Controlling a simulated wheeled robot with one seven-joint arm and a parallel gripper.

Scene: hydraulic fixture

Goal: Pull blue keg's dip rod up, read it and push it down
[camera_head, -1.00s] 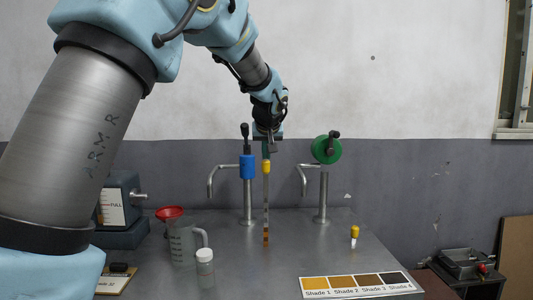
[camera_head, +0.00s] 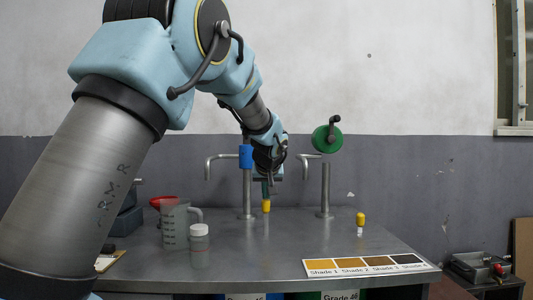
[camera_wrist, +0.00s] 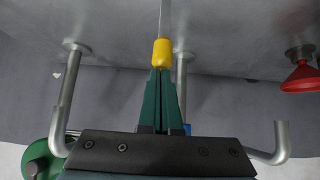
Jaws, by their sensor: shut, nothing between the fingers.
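The dip rod's yellow cap (camera_head: 266,206) stands low over the steel bench, between the two tap posts. In the wrist view the yellow cap (camera_wrist: 162,53) sits at my fingertips, with a length of thin grey rod (camera_wrist: 163,18) between it and the bench; the rod's lower end is out of that view. My gripper (camera_head: 266,196) is shut and empty, its green fingers pointing down onto the cap's top. The blue keg (camera_head: 245,296) shows only as a sliver under the bench. No amber part of the rod shows now.
A green keg (camera_head: 340,296) is also under the bench. Another yellow-capped rod (camera_head: 361,219) stands right. A shade card (camera_head: 365,266) lies at the front right. A clear jug (camera_head: 175,225), red funnel (camera_head: 161,201) and white-capped jar (camera_head: 199,236) stand left.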

